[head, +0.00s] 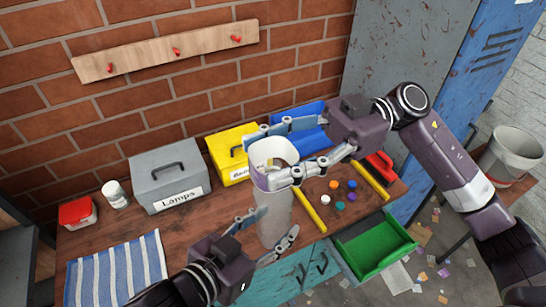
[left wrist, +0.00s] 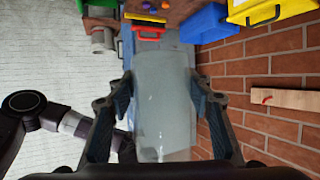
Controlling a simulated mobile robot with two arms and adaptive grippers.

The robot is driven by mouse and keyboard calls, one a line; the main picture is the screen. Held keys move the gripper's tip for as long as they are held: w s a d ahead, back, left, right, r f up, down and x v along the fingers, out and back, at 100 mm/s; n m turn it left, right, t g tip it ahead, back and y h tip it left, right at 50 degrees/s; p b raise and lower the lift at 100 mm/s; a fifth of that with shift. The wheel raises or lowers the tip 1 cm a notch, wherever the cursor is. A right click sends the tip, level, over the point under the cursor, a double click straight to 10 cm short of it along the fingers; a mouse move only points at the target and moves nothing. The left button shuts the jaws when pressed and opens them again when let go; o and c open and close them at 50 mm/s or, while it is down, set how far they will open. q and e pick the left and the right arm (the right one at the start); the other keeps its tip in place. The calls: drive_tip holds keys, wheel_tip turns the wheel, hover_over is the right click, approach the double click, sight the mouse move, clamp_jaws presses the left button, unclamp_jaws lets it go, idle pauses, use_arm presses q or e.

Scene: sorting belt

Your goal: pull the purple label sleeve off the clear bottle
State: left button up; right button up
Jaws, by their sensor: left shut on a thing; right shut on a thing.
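The clear bottle (head: 275,212) stands upright at the front of the workbench, translucent and greyish. The purple label sleeve (head: 262,180) is around its upper part; it looks pale, with a purple tint at its lower edge. My right gripper (head: 262,162) is shut on the sleeve, one finger on each side. My left gripper (head: 279,221) is shut on the bottle lower down. In the left wrist view the bottle (left wrist: 162,105) fills the space between the fingers; no purple shows there. I cannot tell how far the sleeve sits along the bottle.
Behind stand a grey "Lamps" box (head: 168,180), a yellow box (head: 232,150) and a blue bin (head: 300,125). Several coloured caps (head: 340,205) and yellow strips lie right of the bottle. A green tray (head: 375,245) is at the front right, a striped cloth (head: 115,272) at the left.

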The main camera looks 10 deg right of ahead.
drive_tip(key=shift+r, duration=2.8)
use_arm(q)
drive_tip(key=w+f+n+y, duration=0.1)
drive_tip(key=w+f, duration=0.3)
drive_tip(key=w, duration=0.3)
use_arm(e)
drive_tip(key=shift+d, duration=0.1)
use_arm(q)
drive_tip(key=n+t+y, duration=0.3)
hover_over(250, 235)
wheel_tip(250, 235, down, 19)
drive_tip(key=shift+r, duration=0.1)
drive_tip(key=shift+f, duration=2.45)
